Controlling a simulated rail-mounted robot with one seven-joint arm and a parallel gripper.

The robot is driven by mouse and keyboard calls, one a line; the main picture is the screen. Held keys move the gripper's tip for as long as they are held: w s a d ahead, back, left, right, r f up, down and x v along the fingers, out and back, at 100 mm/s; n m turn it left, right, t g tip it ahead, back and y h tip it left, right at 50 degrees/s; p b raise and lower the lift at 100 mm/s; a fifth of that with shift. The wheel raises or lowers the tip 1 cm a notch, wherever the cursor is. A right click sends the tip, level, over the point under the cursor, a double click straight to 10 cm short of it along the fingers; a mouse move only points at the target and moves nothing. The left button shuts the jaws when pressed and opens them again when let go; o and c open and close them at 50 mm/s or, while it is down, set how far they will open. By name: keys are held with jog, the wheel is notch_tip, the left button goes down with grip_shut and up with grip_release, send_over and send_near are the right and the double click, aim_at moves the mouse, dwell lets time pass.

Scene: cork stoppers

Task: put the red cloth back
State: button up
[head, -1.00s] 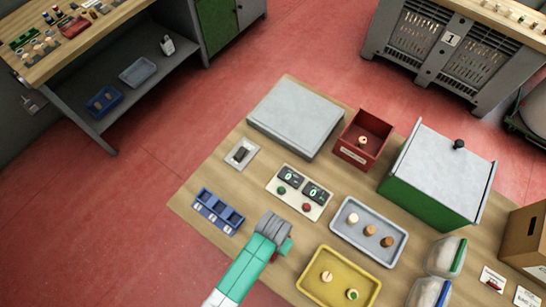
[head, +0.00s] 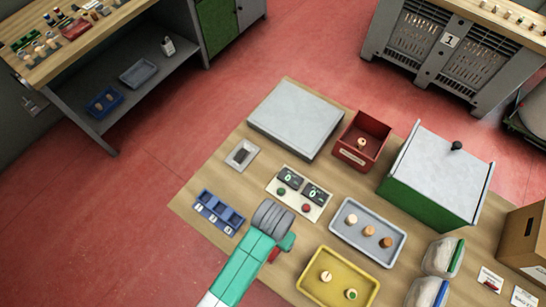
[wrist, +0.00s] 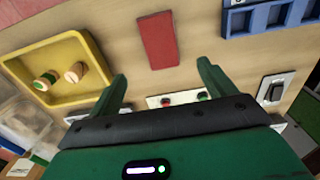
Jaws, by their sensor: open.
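The red cloth (wrist: 158,40) lies flat on the wooden table in the wrist view, a small plain rectangle between the yellow tray and the blue rack. In the head view only a red sliver of it (head: 274,255) shows beside my arm; the rest is hidden. My gripper (wrist: 162,72) is open and empty, its two green fingers spread to either side of the cloth's near end in the picture. I cannot tell its height above the table. In the head view my gripper (head: 287,242) is mostly hidden by my arm.
The yellow tray (head: 307,283) holds two stoppers; the grey tray (head: 345,238) holds several. The blue rack (head: 219,212), button panel (head: 298,193), switch (head: 241,154), red bin (head: 362,140), grey slab (head: 296,118) and green box (head: 430,190) stand around. Bare table surrounds the cloth.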

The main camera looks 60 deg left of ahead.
jog(key=shift+r, duration=0.7)
jog(key=w+a+r+m+t+y, duration=0.15)
jog(key=w+r+t, duration=0.35)
jog(key=w+r, duration=0.85)
jog(key=w+d+r+m+t+y, duration=0.1)
jog(key=w+d+r+t, duration=0.15)
jog(key=w+r, duration=0.45)
jog(key=w+d+r+t+y, duration=0.1)
jog(key=w+d+r+t, duration=0.2)
jog(key=r, duration=0.8)
jog(key=d+r+m+t, duration=0.1)
jog(key=d+r+t, duration=0.25)
jog(key=r, duration=0.55)
jog(key=d+r+m+t, duration=0.15)
jog(key=r+t, duration=0.25)
jog(key=r, duration=0.5)
jog(key=s+d+r+t+h+p, duration=0.1)
jog(key=s+d+r+t+p, duration=0.1)
jog(key=r, duration=0.6)
jog(key=s+d+r+t+h+p, duration=0.1)
jog(key=s+d+r+t+p, duration=0.1)
jog(key=r, duration=0.7)
jog(key=s+d+r+t+h+p, duration=0.1)
jog(key=s+d+r+t+p, duration=0.1)
jog(key=r, duration=0.6)
jog(key=shift+s+d+r+m+t+p, duration=0.15)
jog(key=shift+s+d+m+t+p, duration=0.3)
jog(key=shift+s+d, duration=0.55)
